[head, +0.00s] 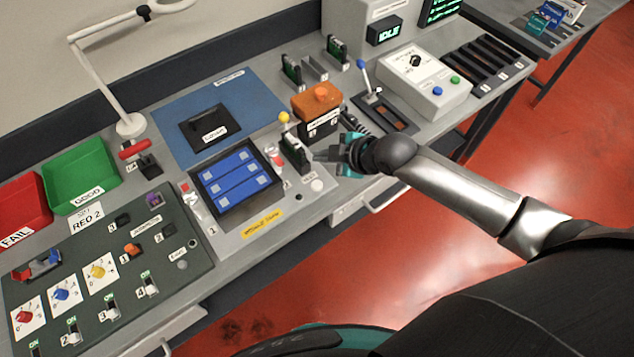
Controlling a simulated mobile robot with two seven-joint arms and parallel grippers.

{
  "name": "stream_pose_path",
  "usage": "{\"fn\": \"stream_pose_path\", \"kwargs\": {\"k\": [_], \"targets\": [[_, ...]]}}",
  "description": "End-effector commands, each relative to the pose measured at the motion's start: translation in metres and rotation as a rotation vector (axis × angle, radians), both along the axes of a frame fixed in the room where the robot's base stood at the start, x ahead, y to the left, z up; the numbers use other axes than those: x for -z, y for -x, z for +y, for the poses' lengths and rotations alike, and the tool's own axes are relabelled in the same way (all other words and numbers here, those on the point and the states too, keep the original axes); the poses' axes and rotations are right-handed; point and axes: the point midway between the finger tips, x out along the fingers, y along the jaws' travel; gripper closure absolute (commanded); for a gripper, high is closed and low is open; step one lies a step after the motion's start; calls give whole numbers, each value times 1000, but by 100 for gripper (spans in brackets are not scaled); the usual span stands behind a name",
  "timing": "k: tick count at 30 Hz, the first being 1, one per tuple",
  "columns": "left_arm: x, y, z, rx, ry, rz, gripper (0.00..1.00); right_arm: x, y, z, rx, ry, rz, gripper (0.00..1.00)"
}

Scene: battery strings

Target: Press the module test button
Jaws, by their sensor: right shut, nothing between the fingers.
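The module stand (284,212) is a grey panel with a yellow label at its front edge. Its dark tray (207,214) holds blue cells (236,178). A round whitish button (317,186) sits on the panel's right part; its label is too small to read. My right gripper (316,156) comes in from the right, is shut and empty, and is above and behind the button in the picture, beside a small dark upright module (294,157). I cannot tell whether it touches anything. My left gripper is not in view.
A yellow-knobbed lever (284,117), an orange-topped box (318,97) and a blue-knobbed lever (362,66) stand behind the gripper. A grey box with buttons (425,82) is at right. A switch panel (100,265) and green bin (80,175) are at left.

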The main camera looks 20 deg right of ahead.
Motion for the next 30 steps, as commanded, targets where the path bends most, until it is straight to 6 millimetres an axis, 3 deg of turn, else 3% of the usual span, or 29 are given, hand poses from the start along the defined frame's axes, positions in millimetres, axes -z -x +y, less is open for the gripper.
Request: {"fn": "stream_pose_path", "kwargs": {"k": [8, 24, 30], "targets": [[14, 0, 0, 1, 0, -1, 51, 14, 0, 0, 1, -1, 2, 100], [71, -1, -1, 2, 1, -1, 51, 72, 0, 0, 0, -1, 1, 100], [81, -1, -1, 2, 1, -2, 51, 88, 0, 0, 0, -1, 1, 100]]}}
